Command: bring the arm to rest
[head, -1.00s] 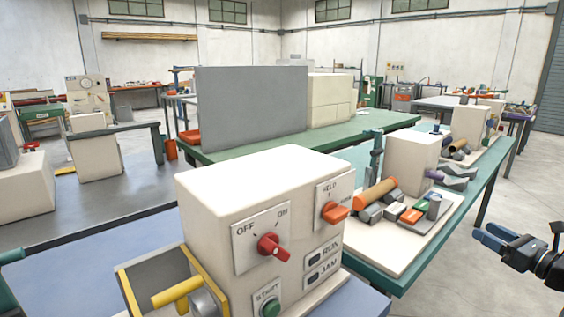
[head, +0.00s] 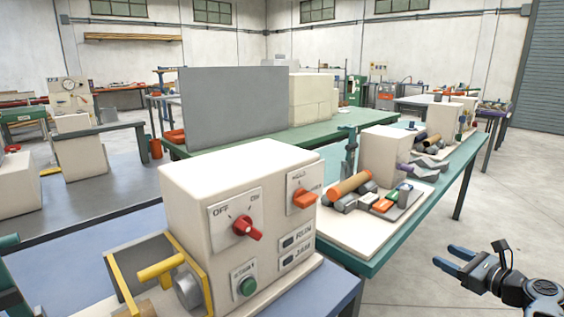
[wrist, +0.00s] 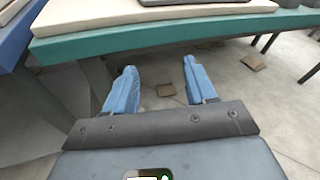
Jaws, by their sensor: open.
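My gripper (head: 462,262) is at the lower right of the head view, right of the green-edged bench and over the concrete floor. Its blue fingers are apart with nothing between them. In the wrist view the open gripper (wrist: 160,88) shows two blue fingers pointing toward the bench's teal edge (wrist: 150,42), with floor seen between them. The cream winder box (head: 240,190) stands at the front, with a red OFF/ON knob (head: 241,227), an orange knob (head: 304,197), a green button (head: 247,286) and RUN and JAM indicators.
A yellow-framed guard (head: 120,283) is at the winder's left. The teal bench (head: 385,258) carries a board with an orange cylinder (head: 349,186) and several small parts. A grey panel (head: 235,105) stands behind. The floor (head: 510,190) at the right is clear.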

